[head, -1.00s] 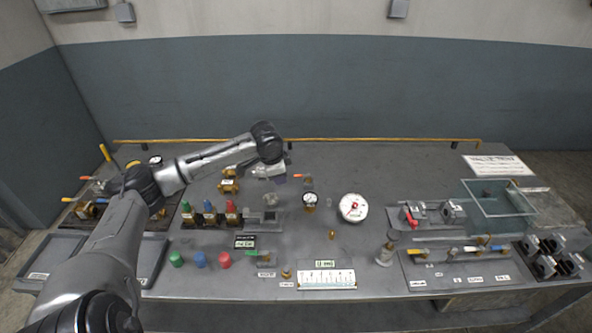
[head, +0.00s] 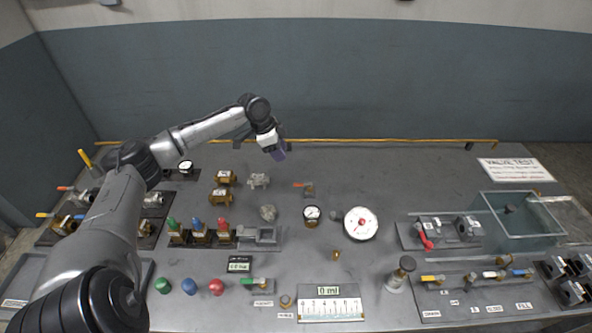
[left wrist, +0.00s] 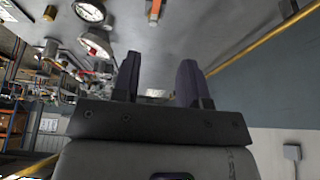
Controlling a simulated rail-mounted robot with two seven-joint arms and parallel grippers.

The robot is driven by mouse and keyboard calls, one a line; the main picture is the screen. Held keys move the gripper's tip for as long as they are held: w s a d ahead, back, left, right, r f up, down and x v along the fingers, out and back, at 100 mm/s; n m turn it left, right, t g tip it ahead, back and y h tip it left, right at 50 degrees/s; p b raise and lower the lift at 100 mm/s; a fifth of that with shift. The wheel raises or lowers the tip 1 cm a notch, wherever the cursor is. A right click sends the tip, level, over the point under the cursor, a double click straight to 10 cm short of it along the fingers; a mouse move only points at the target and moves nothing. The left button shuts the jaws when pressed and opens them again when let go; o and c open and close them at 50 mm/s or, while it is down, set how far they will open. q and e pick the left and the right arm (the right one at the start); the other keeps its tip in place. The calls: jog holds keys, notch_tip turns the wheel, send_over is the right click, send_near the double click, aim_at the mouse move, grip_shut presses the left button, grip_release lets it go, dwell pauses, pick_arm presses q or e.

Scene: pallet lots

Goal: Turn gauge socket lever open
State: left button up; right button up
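A small fitting with an orange-red lever (head: 300,185) stands near the middle of the table, behind the round gauge (head: 312,215); I take it for the gauge socket. The lever points left in the head view. An orange handle (left wrist: 155,10) shows at the top edge of the left wrist view, beyond the fingers. My left gripper (head: 279,153) is above the back of the table, behind and left of the lever, apart from it. Its two dark fingers (left wrist: 160,80) are spread with nothing between them. My right gripper is not in view.
A white dial (head: 361,224) stands right of the gauge. Brass and grey fittings (head: 224,178) lie left of the lever. A yellow rail (head: 400,142) runs along the back edge. The table right of the lever, toward the back, is clear.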

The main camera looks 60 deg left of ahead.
pick_arm(q)
send_near(298, 184)
jog(key=b+x, duration=0.1)
jog(key=x, duration=0.5)
jog(key=shift+w+f+b, duration=0.1)
jog(key=shift+w+b, duration=0.05)
jog(key=shift+b, duration=0.15)
jog(key=shift+x, duration=0.9)
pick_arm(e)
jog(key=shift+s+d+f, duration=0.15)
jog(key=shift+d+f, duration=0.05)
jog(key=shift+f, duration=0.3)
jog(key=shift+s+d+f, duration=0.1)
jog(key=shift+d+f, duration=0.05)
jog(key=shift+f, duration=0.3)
pick_arm(q)
jog(key=shift+c, duration=0.5)
grip_shut()
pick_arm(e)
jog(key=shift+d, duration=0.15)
